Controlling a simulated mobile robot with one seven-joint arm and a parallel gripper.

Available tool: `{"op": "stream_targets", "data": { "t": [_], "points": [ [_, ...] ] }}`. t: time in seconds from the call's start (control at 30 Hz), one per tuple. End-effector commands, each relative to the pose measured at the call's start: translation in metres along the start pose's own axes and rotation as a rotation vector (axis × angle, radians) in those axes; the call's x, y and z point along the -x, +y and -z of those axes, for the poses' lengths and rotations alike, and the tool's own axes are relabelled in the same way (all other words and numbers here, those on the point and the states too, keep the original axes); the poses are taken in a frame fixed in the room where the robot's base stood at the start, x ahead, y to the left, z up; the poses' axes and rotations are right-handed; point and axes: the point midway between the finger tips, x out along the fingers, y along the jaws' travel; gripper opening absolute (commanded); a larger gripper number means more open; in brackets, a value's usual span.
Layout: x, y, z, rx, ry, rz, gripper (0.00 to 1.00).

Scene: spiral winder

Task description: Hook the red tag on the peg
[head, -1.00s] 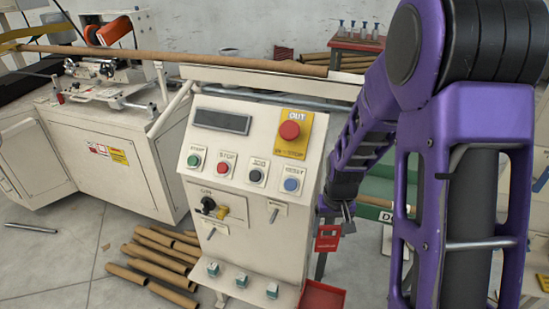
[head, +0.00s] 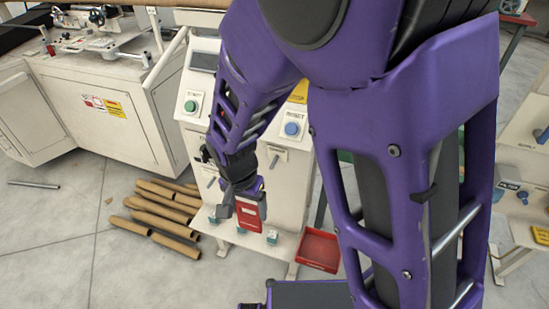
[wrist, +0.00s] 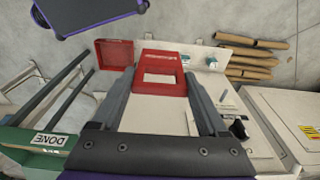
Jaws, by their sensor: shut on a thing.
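The red tag (head: 251,213), with a pale patch on it, is held in my gripper (head: 238,203) in front of the lower part of the cream control console (head: 287,195). In the wrist view the same tag (wrist: 160,87) sits between the two fingertips of my gripper (wrist: 158,80). The console front has small metal pegs under pale labels: one peg (head: 274,163) is right of my wrist, another (head: 212,183) is left of it. The tag is lower than both and appears apart from them. My arm hides the middle of the console.
A red tray (head: 319,248) stands right of the console foot. Small teal switches (head: 271,238) line the ledge below the tag. Cardboard tubes (head: 160,212) lie on the floor at left. A green bin marked DONE (wrist: 50,139) shows in the wrist view.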

Motion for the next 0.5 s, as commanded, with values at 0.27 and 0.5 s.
{"op": "stream_targets", "data": {
  "t": [0.27,0.5],
  "points": [
    [0.001,-0.001,-0.002,-0.007,0.001,0.000,0.21],
    [-0.002,-0.001,0.018,-0.012,0.001,0.000,0.21]
  ]
}}
